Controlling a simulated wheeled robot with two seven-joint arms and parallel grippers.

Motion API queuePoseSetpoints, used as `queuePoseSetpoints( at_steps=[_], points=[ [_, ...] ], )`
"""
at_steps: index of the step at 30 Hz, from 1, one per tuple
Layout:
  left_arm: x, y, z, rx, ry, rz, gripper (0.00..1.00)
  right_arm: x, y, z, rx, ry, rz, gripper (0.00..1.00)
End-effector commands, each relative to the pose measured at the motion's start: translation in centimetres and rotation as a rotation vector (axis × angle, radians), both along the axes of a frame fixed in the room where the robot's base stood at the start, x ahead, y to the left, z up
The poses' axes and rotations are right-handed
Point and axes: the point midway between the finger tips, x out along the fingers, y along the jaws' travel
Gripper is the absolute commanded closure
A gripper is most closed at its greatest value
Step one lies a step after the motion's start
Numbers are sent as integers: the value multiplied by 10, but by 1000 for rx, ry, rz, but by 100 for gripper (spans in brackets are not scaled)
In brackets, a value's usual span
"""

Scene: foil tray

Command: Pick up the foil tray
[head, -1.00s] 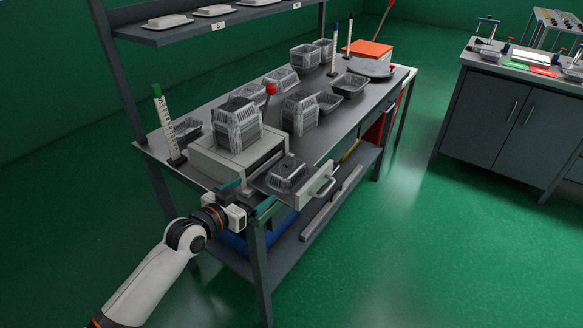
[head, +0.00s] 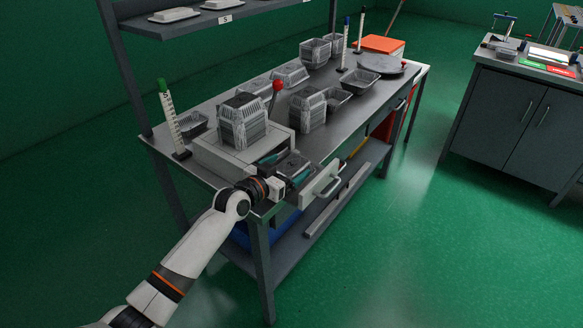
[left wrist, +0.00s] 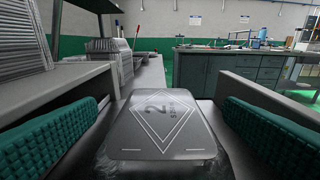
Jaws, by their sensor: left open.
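The foil tray (head: 293,162) sits in the pulled-out drawer (head: 322,186) of the pale box-shaped machine. In the left wrist view the tray (left wrist: 160,122) shows a flat grey top with a diamond outline and a "2". My left gripper (head: 286,172) is at the drawer, over the tray's near end. In the left wrist view its green ribbed pads stand apart on either side of the tray, with a visible gap on each side; the gripper (left wrist: 160,138) is open and holds nothing. My right gripper is not in view.
The machine (head: 225,155) carries a tall stack of foil trays (head: 243,120) and a red-knobbed lever (head: 277,86). Another stack (head: 307,110) and several loose trays stand farther along the bench. A marked post (head: 172,120) stands at the left. The floor in front is clear.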

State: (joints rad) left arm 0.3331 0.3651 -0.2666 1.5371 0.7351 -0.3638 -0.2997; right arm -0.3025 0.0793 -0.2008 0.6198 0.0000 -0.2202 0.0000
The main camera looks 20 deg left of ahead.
Motion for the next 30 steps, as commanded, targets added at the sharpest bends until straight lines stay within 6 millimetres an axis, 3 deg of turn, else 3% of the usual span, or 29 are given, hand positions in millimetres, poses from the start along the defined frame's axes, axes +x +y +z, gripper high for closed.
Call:
queuePoseSetpoints(
  at_steps=[5, 13, 22, 30],
  points=[
    [21, -8, -3, -2, 1, 0, 9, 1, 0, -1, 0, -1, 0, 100],
    [23, -9, -4, 0, 0, -1, 9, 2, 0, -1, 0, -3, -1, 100],
    [23, -9, -4, 0, 0, 0, 56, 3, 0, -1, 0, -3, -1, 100],
    [23, -9, -4, 0, 0, 0, 57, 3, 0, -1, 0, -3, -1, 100]
  ],
)
